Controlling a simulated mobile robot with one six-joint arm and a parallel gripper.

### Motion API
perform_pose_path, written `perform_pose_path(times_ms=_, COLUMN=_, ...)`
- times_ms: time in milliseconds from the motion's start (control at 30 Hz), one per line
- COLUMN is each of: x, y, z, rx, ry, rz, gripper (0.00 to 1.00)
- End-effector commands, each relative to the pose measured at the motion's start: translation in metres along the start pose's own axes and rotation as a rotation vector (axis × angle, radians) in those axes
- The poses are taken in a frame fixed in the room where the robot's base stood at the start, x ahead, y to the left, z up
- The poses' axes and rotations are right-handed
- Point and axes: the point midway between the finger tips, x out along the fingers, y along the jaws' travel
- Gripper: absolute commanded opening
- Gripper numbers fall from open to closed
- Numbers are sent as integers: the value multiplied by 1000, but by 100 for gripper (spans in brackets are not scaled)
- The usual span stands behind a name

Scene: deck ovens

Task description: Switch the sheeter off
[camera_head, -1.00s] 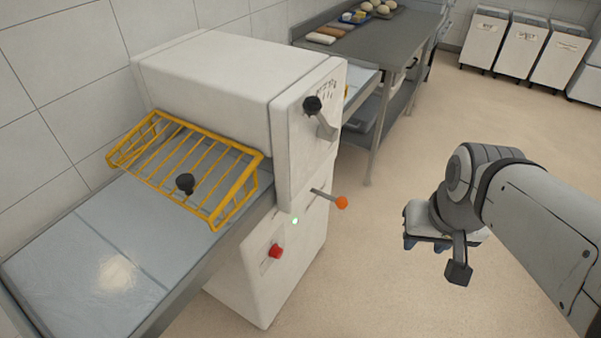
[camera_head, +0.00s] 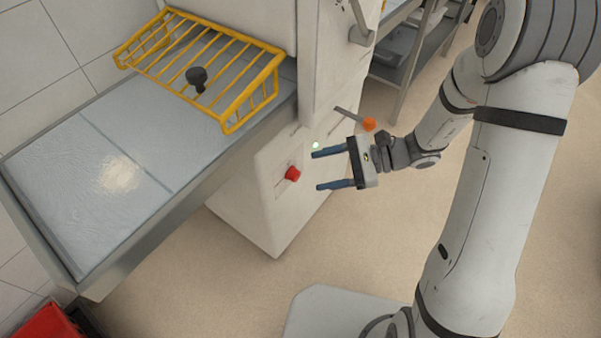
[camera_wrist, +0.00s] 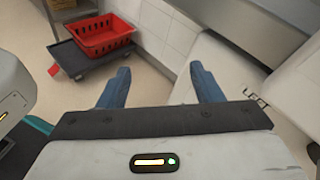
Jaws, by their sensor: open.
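The sheeter (camera_head: 325,60) is a white machine with a grey belt table (camera_head: 95,185) and a yellow wire guard (camera_head: 205,60) with a black knob. On its lower front are a red knob (camera_head: 292,174), a small lit green lamp (camera_head: 316,146) and a lever with an orange ball (camera_head: 369,124). My gripper (camera_head: 318,170) is open and empty, its two blue fingers pointing left towards the red knob, a little to its right. In the wrist view my gripper's fingers (camera_wrist: 160,88) are spread apart with nothing between them. The red knob cannot be made out there.
A red crate (camera_wrist: 103,36) sits on a dark dolly (camera_wrist: 85,60) on the floor; the crate also shows at the lower left of the head view (camera_head: 45,325). A grey worktable stands behind the sheeter.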

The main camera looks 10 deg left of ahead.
Motion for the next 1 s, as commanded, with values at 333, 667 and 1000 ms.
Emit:
perform_pose_path(times_ms=333, x=46, y=-28, z=-160, rx=398, ry=-209, rz=-438, gripper=59)
perform_pose_path(times_ms=667, x=55, y=-27, z=-229, rx=525, ry=-233, rz=-631, gripper=59)
perform_pose_path(times_ms=1000, x=93, y=-57, z=-227, rx=525, ry=-235, rz=-634, gripper=59)
